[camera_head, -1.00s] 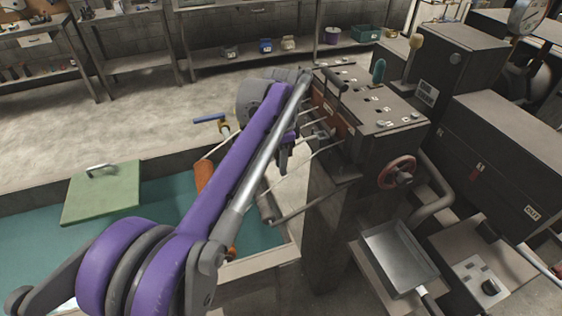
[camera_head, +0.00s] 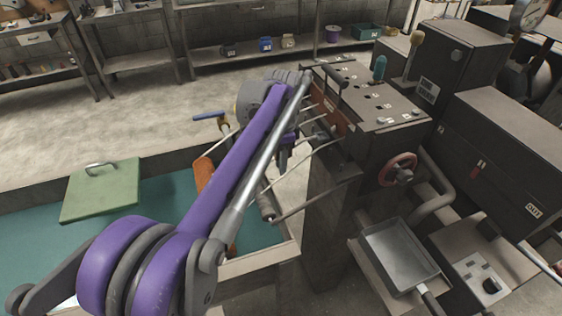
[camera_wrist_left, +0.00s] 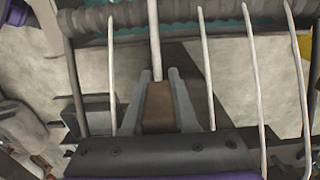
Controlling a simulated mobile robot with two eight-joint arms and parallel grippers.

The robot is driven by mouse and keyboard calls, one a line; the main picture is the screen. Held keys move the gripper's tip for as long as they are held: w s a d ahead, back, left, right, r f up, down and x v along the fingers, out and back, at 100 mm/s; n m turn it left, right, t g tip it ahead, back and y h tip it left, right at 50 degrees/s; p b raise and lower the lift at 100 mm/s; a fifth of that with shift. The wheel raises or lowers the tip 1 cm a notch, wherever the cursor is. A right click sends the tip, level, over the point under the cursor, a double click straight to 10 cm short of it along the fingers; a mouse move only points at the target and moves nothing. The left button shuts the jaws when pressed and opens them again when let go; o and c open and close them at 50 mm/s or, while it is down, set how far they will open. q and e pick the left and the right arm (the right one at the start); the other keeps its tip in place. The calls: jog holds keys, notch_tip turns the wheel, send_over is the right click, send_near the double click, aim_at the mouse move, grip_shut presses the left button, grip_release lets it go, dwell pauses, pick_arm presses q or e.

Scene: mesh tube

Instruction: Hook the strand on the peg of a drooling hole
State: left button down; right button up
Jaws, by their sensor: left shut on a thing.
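My left gripper (camera_head: 284,157) hangs in front of the dark machine's brown-red face plate (camera_head: 331,112), largely hidden behind my purple arm. In the left wrist view its two grey fingers (camera_wrist_left: 161,100) are shut on a brown block-like piece (camera_wrist_left: 158,108). A pale rod or strand (camera_wrist_left: 154,40) runs up from that piece; I cannot tell which it is. Several thin pale strands (camera_wrist_left: 255,85) run beside the fingers, apart from them. In the head view pale strands (camera_head: 303,158) extend from the face plate. Holes and pegs are too small to tell apart. My right gripper is not in view.
A ribbed roller (camera_wrist_left: 185,11) crosses the top of the wrist view. A green-lined trough (camera_head: 160,205) with a green lidded board (camera_head: 103,190) lies at left. A red handwheel (camera_head: 398,169) and a metal pan (camera_head: 400,252) are at right.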

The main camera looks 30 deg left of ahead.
pick_arm(q)
jog(key=shift+f+b, duration=0.5)
jog(key=shift+f, duration=0.55)
dwell(0.6)
jog(key=c, duration=0.6)
grip_release()
